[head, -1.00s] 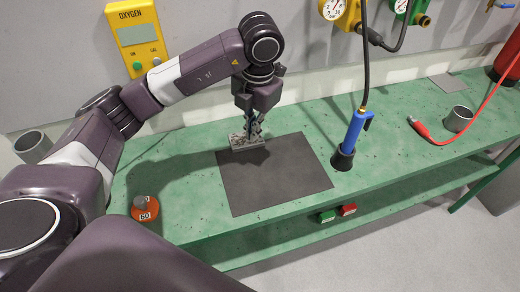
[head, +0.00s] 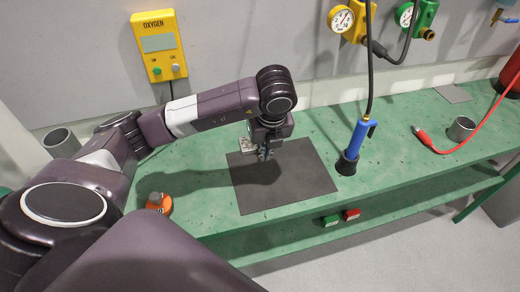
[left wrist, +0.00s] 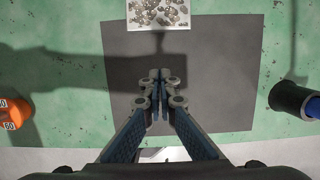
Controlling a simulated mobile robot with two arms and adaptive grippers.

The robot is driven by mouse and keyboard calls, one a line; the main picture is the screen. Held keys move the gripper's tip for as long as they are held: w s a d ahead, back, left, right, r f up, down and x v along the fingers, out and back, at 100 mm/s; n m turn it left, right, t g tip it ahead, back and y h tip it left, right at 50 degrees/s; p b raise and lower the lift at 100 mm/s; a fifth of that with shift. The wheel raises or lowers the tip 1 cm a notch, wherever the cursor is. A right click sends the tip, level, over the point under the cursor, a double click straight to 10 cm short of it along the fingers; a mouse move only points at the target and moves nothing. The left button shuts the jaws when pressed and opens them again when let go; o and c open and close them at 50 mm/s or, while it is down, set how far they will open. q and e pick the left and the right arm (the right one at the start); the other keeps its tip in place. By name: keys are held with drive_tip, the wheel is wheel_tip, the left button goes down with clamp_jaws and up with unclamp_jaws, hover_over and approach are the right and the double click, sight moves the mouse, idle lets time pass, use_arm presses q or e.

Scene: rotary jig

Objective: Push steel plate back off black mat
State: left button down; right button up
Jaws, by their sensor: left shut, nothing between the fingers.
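The steel plate (left wrist: 158,14), a pale rectangle with a speckled surface, lies at the back edge of the black mat (left wrist: 215,70). In the left wrist view most of it is beyond the mat, and its near strip overlaps the mat's edge. In the head view the plate (head: 247,146) is partly hidden by my left gripper (head: 264,156). That gripper is shut and empty, with its fingertips (left wrist: 160,78) over the mat (head: 285,180), on the near side of the plate and apart from it. My right gripper is in neither view.
A blue torch (head: 354,143) in a black holder stands right of the mat. An orange object (head: 158,204) sits at the bench's front left. A metal cup (head: 461,129) and red cable (head: 470,140) are at the right.

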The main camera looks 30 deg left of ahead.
sight(261, 165)
use_arm(q)
drive_tip(key=p+x, duration=0.1)
drive_tip(key=x, duration=0.4)
drive_tip(key=shift+a, duration=0.15)
drive_tip(key=shift+w+a+r+p, duration=0.1)
drive_tip(key=shift+w+a+p, duration=0.65)
drive_tip(key=shift+w+a, duration=0.55)
drive_tip(key=shift+a, duration=0.05)
drive_tip(key=shift+w+a+f+b, duration=0.25)
drive_tip(key=shift+a+f+b, duration=0.05)
drive_tip(key=shift+b, duration=0.05)
drive_tip(key=w+a+b, duration=0.2)
drive_tip(key=shift+w+a+b, duration=0.1)
drive_tip(key=shift+a+b, duration=0.2)
drive_tip(key=shift+b, duration=0.1)
drive_tip(key=shift+w+a+r, duration=0.1)
drive_tip(key=shift+w+a, duration=0.3)
drive_tip(key=shift+r, duration=0.1)
